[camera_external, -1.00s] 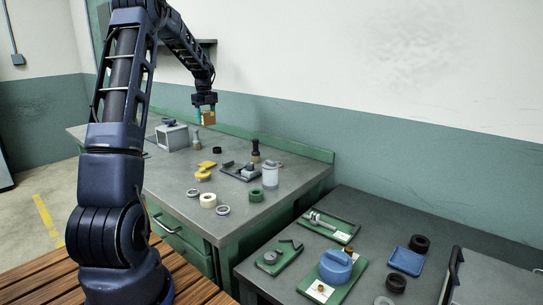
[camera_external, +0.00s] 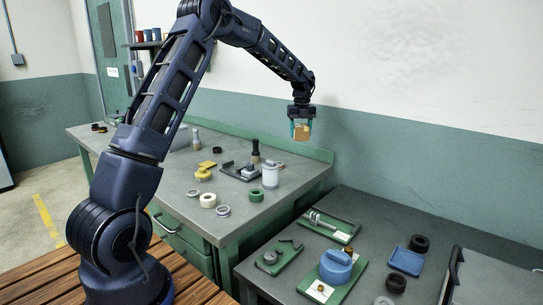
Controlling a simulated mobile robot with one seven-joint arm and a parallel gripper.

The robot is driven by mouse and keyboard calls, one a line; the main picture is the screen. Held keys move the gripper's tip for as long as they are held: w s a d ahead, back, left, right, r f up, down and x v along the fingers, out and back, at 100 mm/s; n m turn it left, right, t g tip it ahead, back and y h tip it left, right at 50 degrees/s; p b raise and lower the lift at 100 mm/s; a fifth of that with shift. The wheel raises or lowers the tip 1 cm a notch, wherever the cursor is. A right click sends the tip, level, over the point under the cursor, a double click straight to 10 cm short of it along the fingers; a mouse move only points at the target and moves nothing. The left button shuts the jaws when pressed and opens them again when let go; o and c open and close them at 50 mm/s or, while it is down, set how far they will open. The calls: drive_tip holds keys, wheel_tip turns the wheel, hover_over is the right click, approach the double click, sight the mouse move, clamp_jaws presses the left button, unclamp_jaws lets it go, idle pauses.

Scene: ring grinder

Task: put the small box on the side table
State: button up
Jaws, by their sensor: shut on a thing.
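My gripper (camera_external: 301,124) is shut on a small tan box (camera_external: 302,133), with teal fingers on either side of it. It holds the box in the air above the back right corner of the larger grey-topped workbench (camera_external: 240,207). A second, lower grey table (camera_external: 377,211) stands at the right front. I take this as the side table, but the picture does not name it. The box is apart from both tops.
On the right table are green trays, a blue round part (camera_external: 335,266), a blue tray (camera_external: 406,261) and black rings (camera_external: 419,243). Bare top shows near its back edge. The workbench holds a white cylinder (camera_external: 270,176), a yellow part (camera_external: 204,172) and several rings.

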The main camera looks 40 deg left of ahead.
drive_tip(key=s+d+f+m, duration=0.1)
drive_tip(key=d+m, duration=0.2)
drive_tip(key=d, duration=1.3)
drive_tip(key=d+f+m, duration=0.2)
drive_tip(key=d, duration=1.5)
wheel_tip(320, 180, down, 20)
drive_tip(key=shift+s+r, duration=0.15)
drive_tip(key=shift+r, duration=0.05)
drive_tip(key=shift+f, duration=0.15)
drive_tip(key=o, duration=1.2)
